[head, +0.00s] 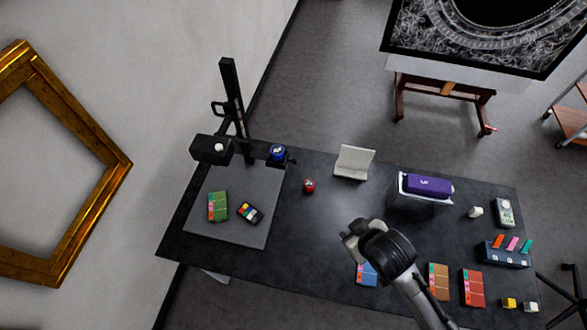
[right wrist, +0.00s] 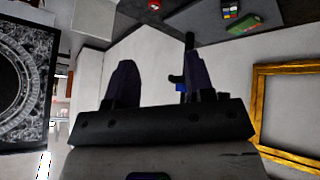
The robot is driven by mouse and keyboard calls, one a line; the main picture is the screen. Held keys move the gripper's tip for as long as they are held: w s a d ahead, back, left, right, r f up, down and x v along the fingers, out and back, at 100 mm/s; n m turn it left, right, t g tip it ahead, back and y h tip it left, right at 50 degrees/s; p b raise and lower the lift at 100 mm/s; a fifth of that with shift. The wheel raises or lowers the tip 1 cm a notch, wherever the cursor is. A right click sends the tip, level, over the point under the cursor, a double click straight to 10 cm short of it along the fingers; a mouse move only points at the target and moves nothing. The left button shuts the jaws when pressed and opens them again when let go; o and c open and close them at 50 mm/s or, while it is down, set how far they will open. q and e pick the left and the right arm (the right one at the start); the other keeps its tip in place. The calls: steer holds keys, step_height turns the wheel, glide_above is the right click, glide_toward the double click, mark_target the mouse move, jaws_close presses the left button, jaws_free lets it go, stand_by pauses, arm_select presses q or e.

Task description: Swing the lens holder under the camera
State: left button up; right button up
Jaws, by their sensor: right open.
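The black camera (head: 205,151) sits on a copy stand column (head: 234,95) over a grey baseboard (head: 236,228). The blue round piece (head: 277,152), seemingly the lens holder, sits on a short dark arm right of the column, beside the camera and not under it. A bit of blue (right wrist: 181,88) shows beside a finger in the right wrist view. My right gripper (head: 349,245) is open and empty over the table's middle, right of and nearer than the holder. Its fingers also show in the right wrist view (right wrist: 156,82). My left gripper is not in view.
A green card (head: 218,206) and a colour chart (head: 250,212) lie on the baseboard. A purple case (head: 428,185) is at right. A gold frame (head: 110,165) hangs left.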

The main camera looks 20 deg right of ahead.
steer(key=w+d+r+n+t+h+b, duration=0.3)
steer(key=w+d+t+h+b, duration=0.5)
steer(key=w+d, duration=1.4)
steer(key=n+g+y+p, duration=0.1)
steer(key=n+g+y, duration=0.3)
steer(key=n+y, duration=1.9)
glide_toward(295, 161)
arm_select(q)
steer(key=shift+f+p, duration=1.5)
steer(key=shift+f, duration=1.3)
arm_select(e)
steer(key=shift+f+x, duration=0.15)
steer(key=shift+x, duration=1.55)
steer(key=shift+f+x, duration=0.15)
steer(key=shift+x, duration=1.5)
steer(key=shift+f+x, duration=0.15)
steer(key=shift+x, duration=1.55)
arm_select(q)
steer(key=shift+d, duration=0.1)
arm_select(e)
steer(key=shift+w+d, duration=0.15)
steer(key=shift+c, duration=0.3)
